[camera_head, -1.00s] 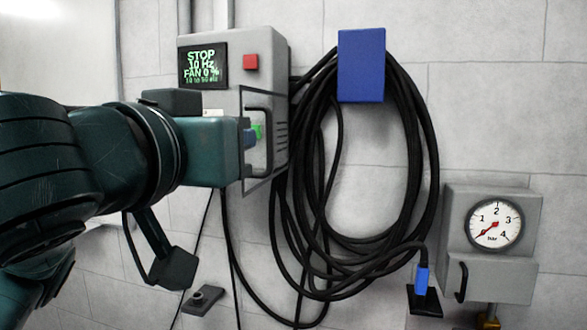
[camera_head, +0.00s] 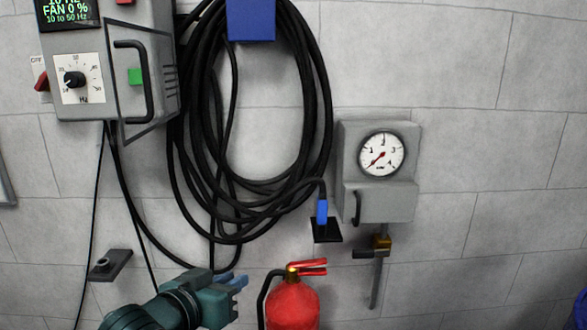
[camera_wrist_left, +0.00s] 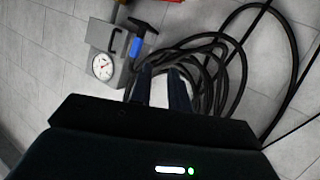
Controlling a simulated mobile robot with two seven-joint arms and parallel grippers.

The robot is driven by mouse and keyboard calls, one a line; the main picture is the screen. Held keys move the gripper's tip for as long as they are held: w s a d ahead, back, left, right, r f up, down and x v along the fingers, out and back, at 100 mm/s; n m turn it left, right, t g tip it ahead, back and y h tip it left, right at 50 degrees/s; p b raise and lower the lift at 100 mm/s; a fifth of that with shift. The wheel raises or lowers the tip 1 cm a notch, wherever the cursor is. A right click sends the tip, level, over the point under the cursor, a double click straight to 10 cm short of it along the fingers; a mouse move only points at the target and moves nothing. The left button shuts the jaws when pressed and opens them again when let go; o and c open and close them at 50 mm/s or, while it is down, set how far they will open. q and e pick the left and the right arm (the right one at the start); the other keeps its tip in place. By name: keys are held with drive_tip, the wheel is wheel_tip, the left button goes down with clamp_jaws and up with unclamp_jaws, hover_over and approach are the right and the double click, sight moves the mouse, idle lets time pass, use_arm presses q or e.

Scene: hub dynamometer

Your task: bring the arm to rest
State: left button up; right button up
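My left arm comes in at the bottom of the head view. Its gripper (camera_head: 235,281) has blue fingertips and is low in front of the wall, below the hose coil and left of the fire extinguisher. In the left wrist view, the two fingers (camera_wrist_left: 161,80) stand apart with nothing visible between them, so the gripper is open and empty. The grey control box (camera_head: 107,100) is at the upper left, well above the gripper. Its screen reads FAN 0 %, and it has a dial, a red switch and a green button. My right gripper is out of view.
A red fire extinguisher (camera_head: 292,303) stands close to the right of the left gripper. A black cable coil (camera_head: 322,110) hangs from a blue bracket (camera_head: 250,20). A grey gauge box (camera_head: 395,205) is to the right, with a brass valve (camera_head: 381,243) beneath. The right wall is bare.

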use_arm(q)
drive_tip(key=s+a+f+y, duration=0.1)
drive_tip(key=s+f, duration=0.5)
drive_tip(key=f, duration=0.3)
drive_tip(key=s+a+f+g+y, duration=0.1)
drive_tip(key=s+f, duration=0.6)
drive_tip(key=f, duration=0.3)
drive_tip(key=s+a+f+g, duration=0.1)
drive_tip(key=s+f, duration=0.6)
drive_tip(key=f, duration=0.3)
drive_tip(key=shift+a+y, duration=0.35)
drive_tip(key=shift+y, duration=0.05)
drive_tip(key=shift+o, duration=0.3)
